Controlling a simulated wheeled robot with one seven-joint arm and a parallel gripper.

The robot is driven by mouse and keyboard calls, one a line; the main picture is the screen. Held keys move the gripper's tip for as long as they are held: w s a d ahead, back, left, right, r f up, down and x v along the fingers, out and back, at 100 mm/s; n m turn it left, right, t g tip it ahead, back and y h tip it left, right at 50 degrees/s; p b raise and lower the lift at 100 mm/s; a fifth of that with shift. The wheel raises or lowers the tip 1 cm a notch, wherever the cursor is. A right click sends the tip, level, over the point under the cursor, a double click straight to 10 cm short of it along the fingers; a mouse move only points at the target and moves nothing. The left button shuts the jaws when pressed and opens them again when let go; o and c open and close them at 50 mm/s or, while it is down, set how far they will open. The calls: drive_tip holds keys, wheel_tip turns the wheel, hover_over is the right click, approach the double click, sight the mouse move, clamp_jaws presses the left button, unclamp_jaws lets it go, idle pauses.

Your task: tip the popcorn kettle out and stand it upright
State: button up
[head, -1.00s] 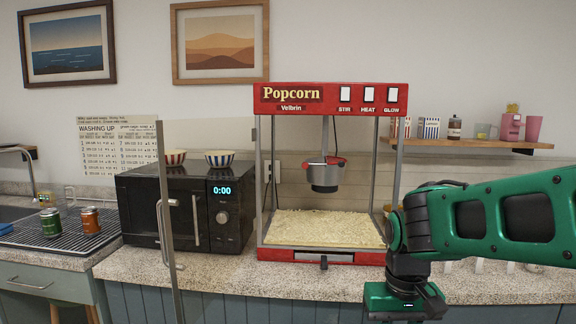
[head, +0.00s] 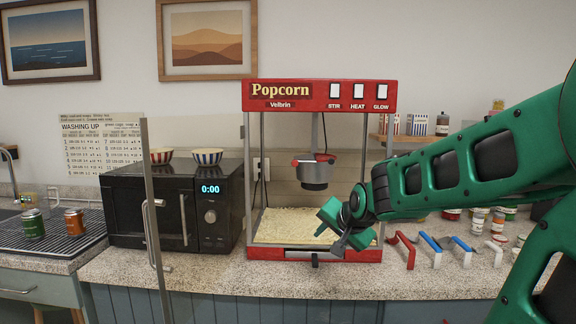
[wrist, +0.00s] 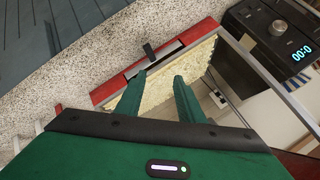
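The popcorn kettle (head: 315,174) is a grey metal pot with red parts at its rim. It hangs upright inside the red popcorn machine (head: 318,95), above a bed of popcorn (head: 285,226). The machine's clear door (head: 152,215) stands swung open to the left. My gripper (head: 343,244) is at the lower right front of the machine, below the kettle and apart from it. In the wrist view its two green fingers (wrist: 159,77) are spread with nothing between them, over the machine's front edge and popcorn. I cannot make out the kettle in the wrist view.
A black microwave (head: 175,205) with two striped bowls on top stands left of the machine. Several coloured hooked tools (head: 436,252) and small jars (head: 480,222) are on the counter at right. A drying rack (head: 62,240) with two cans is at far left.

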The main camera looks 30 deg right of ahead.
drive_tip(key=w+r+m+t, duration=0.3)
drive_tip(key=w+r+t, duration=0.1)
drive_tip(key=w+r, duration=0.35)
drive_tip(key=m+t, duration=0.4)
approach(296, 164)
drive_tip(key=shift+h, duration=0.3)
drive_tip(key=w, duration=0.4)
drive_tip(key=shift+w+d+f, duration=0.2)
drive_tip(key=shift+w+d, duration=0.1)
drive_tip(key=shift+w, duration=0.1)
drive_tip(key=w+d, duration=0.2)
drive_tip(key=w, duration=0.8)
drive_tip(key=shift+w, duration=0.2)
clamp_jaws()
